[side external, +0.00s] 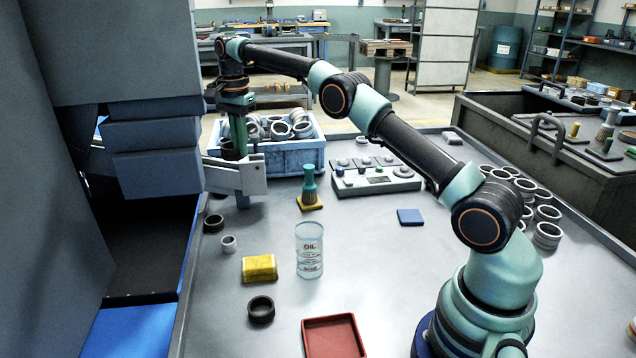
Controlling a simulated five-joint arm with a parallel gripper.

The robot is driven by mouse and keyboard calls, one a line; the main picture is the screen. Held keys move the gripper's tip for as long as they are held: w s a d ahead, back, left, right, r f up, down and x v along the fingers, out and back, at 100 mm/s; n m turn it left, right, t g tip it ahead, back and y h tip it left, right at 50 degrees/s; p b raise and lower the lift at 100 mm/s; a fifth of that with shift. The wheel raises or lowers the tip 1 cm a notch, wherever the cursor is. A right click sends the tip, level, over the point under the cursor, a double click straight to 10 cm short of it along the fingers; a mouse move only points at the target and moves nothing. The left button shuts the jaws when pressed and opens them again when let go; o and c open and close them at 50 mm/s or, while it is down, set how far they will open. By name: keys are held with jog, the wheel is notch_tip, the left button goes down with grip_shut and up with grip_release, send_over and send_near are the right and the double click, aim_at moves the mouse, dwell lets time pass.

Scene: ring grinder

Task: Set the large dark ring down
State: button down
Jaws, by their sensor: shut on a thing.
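My gripper (237,143) is at the far left, pointing down above the grey bracket of the grinder (238,176). It is shut on a dark ring (230,151), which is small in the picture and partly hidden by the jaws and the bracket. I cannot tell whether the ring touches the bracket. Another dark ring (261,309) lies flat on the table in front. A smaller dark ring (213,223) lies beside the machine, with a small light ring (228,243) close by.
A blue crate of metal rings (290,160) stands just right of my gripper. Stacked rings (547,228) stand right.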

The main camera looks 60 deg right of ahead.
jog(key=shift+s+d+r, duration=0.1)
jog(key=shift+d+r, duration=0.1)
jog(key=shift+r, duration=0.05)
jog(key=s+d+r, duration=0.2)
jog(key=s+d, duration=0.2)
jog(key=d, duration=0.2)
send_over(363, 228)
jog(key=f, duration=0.2)
jog(key=shift+n, duration=0.3)
notch_tip(363, 228, down, 20)
jog(key=shift+r, duration=0.1)
jog(key=c, duration=1.4)
grip_release()
jog(key=shift+f, duration=0.2)
jog(key=shift+c, duration=0.2)
jog(key=o, duration=0.4)
